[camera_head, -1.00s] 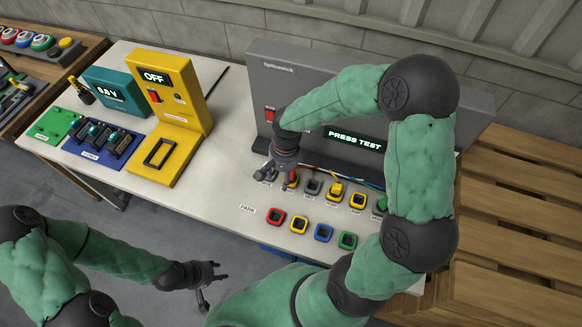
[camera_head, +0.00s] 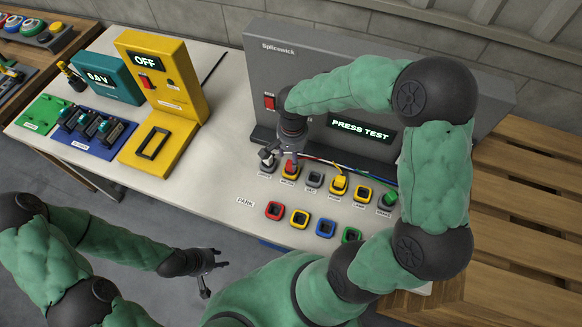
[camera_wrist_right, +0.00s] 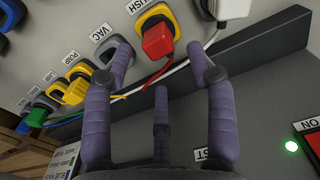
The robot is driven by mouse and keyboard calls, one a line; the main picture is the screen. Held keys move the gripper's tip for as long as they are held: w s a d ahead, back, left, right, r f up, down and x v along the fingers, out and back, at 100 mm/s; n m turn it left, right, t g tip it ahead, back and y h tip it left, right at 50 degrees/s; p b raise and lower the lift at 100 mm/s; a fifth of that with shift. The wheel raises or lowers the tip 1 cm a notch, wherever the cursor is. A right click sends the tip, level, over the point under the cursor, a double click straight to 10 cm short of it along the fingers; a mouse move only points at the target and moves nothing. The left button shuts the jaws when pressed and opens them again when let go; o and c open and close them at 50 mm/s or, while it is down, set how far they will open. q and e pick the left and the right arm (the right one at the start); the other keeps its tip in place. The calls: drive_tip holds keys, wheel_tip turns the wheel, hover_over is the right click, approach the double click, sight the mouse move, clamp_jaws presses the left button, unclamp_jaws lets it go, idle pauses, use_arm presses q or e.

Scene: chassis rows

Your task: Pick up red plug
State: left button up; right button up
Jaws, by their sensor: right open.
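The red plug (camera_head: 291,168) sits in a yellow-rimmed socket in the back row, with a red cable running from it. In the right wrist view the red plug (camera_wrist_right: 157,41) shows beyond and between my spread fingers, with no contact visible. My right gripper (camera_head: 288,156) is open and points down just above the red plug, partly covering it. It also shows in the wrist view (camera_wrist_right: 160,75). My left gripper (camera_head: 212,275) is open and empty, in front of the table's near edge.
A white plug (camera_wrist_right: 233,8) stands close beside the red one. Yellow (camera_head: 339,183) and green (camera_head: 390,198) plugs sit further right. A front row of empty sockets (camera_head: 300,218) lies nearer. The grey PRESS TEST panel (camera_head: 340,85) rises behind. Yellow OFF box (camera_head: 172,85) stands left.

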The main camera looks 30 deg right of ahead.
sight(291, 162)
drive_tip(key=f, duration=0.2)
drive_tip(key=f+b, duration=0.1)
drive_tip(key=f, duration=0.1)
drive_tip(key=shift+a+f+b, duration=0.2)
drive_tip(key=shift+f+b, duration=0.1)
drive_tip(key=shift+f, duration=0.1)
clamp_jaws()
drive_tip(key=shift+r, duration=0.15)
